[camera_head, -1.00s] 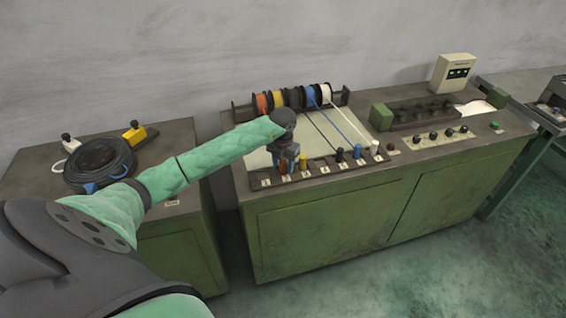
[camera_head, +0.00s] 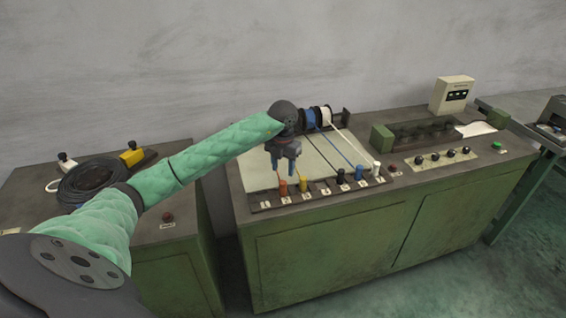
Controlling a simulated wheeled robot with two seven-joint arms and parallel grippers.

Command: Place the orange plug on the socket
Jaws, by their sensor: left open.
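The orange plug (camera_head: 283,188) stands upright on the dark numbered socket strip (camera_head: 316,193) along the front of the bench, near its left end. My left gripper (camera_head: 282,172) points down with its fingers apart, just above the orange plug; its jaws are empty. In the picture the fingertips come close to the plug's top; I cannot tell the exact gap. A yellow plug (camera_head: 303,184) stands just right of the orange one. My right gripper is not in view.
Black (camera_head: 340,176), blue (camera_head: 359,172) and white (camera_head: 376,168) plugs stand farther right on the strip. Cable spools (camera_head: 318,117) are behind, partly hidden by my arm. Left cabinet holds a black cable coil (camera_head: 88,182) and a yellow device (camera_head: 137,154). Control box (camera_head: 452,94) stands back right.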

